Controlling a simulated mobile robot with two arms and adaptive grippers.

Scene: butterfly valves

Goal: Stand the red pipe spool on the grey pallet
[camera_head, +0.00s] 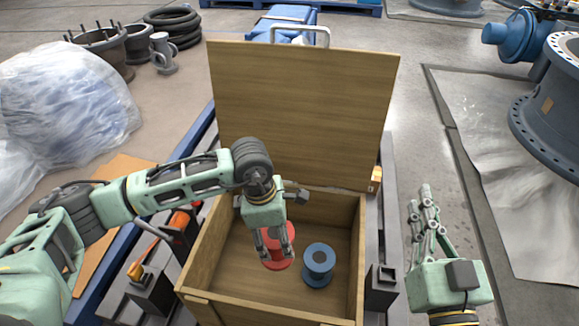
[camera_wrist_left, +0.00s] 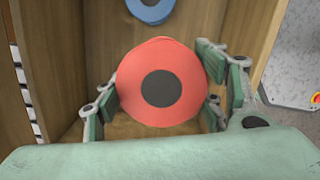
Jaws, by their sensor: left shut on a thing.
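The red pipe spool (camera_head: 277,262) is inside the open wooden crate, near its middle. My left gripper (camera_head: 274,247) reaches down into the crate and is shut on the red spool. In the left wrist view the spool's round red flange (camera_wrist_left: 134,90) with its dark centre faces the camera, between the fingers. Whether the spool touches the crate floor I cannot tell. My right gripper (camera_head: 425,205) is outside the crate at the right, with no thing seen in it; its finger gap is unclear. I cannot make out a grey pallet for certain.
A blue spool (camera_head: 318,264) stands in the crate right beside the red one; it also shows in the wrist view (camera_wrist_left: 152,11). The crate's walls (camera_head: 361,250) surround both, and its raised lid (camera_head: 300,110) stands behind. A grey sheet (camera_head: 510,190) lies at the right.

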